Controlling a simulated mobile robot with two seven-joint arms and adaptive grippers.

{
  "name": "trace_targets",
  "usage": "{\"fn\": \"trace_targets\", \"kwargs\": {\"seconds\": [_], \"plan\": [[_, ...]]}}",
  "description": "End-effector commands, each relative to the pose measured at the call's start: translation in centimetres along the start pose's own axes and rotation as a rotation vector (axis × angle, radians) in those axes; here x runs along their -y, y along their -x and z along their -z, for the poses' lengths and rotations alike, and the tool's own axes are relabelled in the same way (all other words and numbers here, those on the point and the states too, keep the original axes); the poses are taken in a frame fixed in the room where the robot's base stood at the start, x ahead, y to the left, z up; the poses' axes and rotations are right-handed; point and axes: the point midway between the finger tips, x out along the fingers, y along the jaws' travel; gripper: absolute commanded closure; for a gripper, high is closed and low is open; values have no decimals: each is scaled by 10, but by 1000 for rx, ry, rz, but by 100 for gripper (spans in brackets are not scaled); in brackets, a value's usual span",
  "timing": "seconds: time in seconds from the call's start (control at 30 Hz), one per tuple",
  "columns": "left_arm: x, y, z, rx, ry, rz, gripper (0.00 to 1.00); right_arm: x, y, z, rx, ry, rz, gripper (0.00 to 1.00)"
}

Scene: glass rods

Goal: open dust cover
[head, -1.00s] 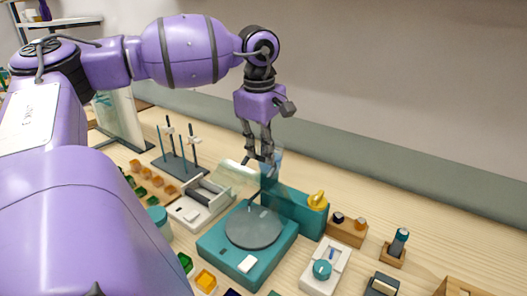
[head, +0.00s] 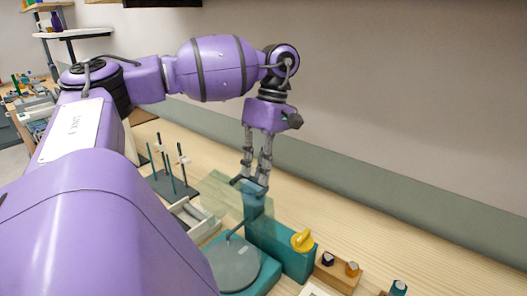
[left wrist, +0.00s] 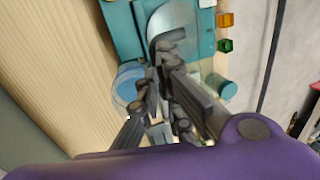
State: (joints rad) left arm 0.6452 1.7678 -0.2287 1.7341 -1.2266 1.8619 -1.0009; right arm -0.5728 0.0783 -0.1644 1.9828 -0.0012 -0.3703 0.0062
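The teal station has a grey round plate (head: 235,265) and a teal box (head: 285,252) with a yellow knob (head: 302,240) at its back. The see-through dust cover (head: 228,205) stands tilted up behind the plate, at its left. My left gripper (head: 249,186) points down at the cover's upper edge; its two fingers look parted. Whether they touch the cover I cannot tell. The left wrist view shows the fingers (left wrist: 163,75) over the teal station (left wrist: 123,35), partly hiding it. My right gripper is not in view.
A rack with upright rods (head: 175,185) stands left of the cover. A white tray (head: 205,226) lies beside the station, partly hidden by my arm. A wooden block with knobs (head: 338,272) is at the right. The table along the wall is clear.

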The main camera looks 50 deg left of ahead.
Motion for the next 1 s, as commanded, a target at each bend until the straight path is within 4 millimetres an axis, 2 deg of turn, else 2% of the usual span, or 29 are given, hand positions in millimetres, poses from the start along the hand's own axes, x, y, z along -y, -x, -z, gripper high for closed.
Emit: {"fn": "trace_targets", "kwargs": {"seconds": [0.03,0.4,0.43,0.6,1.0], "plan": [[1,-30,-3,6,-3,58,100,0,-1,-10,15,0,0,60],[1,-31,-3,6,-3,62,100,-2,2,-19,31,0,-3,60],[1,-31,-3,6,-4,62,92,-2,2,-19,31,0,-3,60],[1,-30,-3,6,-4,61,72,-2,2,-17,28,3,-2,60],[2,-21,-1,4,-3,46,72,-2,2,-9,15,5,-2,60]]}}
